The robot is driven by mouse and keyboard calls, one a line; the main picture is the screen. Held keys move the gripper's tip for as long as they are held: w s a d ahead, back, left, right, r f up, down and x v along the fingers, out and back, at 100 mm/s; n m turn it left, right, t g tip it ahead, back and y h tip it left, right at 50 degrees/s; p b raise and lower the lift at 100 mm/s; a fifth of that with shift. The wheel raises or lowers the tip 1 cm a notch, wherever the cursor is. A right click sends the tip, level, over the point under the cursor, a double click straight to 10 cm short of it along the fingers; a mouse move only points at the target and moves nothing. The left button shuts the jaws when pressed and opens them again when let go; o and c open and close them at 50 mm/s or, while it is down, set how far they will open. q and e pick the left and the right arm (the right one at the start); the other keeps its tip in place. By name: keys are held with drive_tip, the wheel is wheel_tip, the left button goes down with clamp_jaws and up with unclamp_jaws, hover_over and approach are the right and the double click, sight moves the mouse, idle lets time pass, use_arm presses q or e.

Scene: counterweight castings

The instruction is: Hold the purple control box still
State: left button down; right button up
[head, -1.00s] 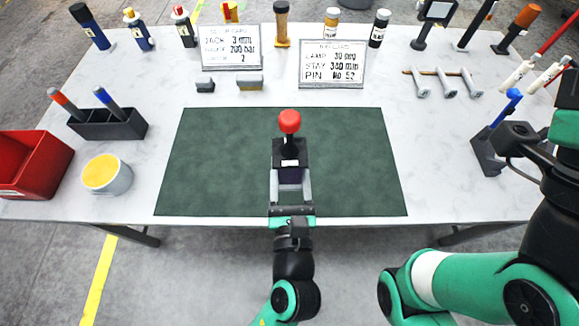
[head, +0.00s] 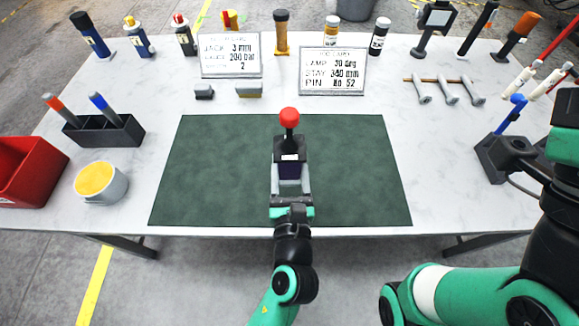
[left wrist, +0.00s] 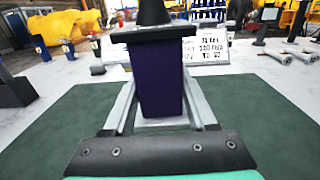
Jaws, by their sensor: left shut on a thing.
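The purple control box (head: 289,171) is near the middle of the green mat in the head view. It has a dark top, a black stem and a red round knob (head: 289,117). My left gripper (head: 290,183) comes from the near edge and is shut on the box, one grey finger along each side. In the left wrist view, the purple body (left wrist: 158,80) stands upright between the fingers; the knob is out of frame. I cannot tell whether its underside touches the mat. My right arm shows at the right, but its fingertips are not visible.
The green mat (head: 215,175) is otherwise clear. A pen holder (head: 104,132), a yellow-filled cup (head: 101,183) and a red bin (head: 28,172) stand left. Two sign plates (head: 231,54) and several bottles line the back. A dark stand (head: 497,158) is on the right.

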use_arm(q)
drive_tip(key=shift+w+f+b, duration=1.15)
drive_tip(key=shift+w+b, duration=0.15)
drive_tip(key=shift+w, duration=0.15)
drive_tip(key=shift+w+f+b, duration=1.1)
drive_tip(key=shift+w+b, duration=0.25)
drive_tip(key=shift+w, duration=0.15)
drive_tip(key=shift+w+f+b, duration=1.15)
drive_tip(key=shift+w+b, duration=0.15)
drive_tip(key=shift+w, duration=0.35)
drive_tip(key=shift+f+b, duration=0.55)
drive_tip(key=shift+f, duration=0.25)
drive_tip(key=shift+f, duration=0.25)
drive_tip(key=shift+s+f, duration=0.1)
drive_tip(key=shift+f, duration=0.05)
drive_tip(key=c, duration=0.8)
unclamp_jaws()
drive_tip(key=shift+f, duration=0.1)
clamp_jaws()
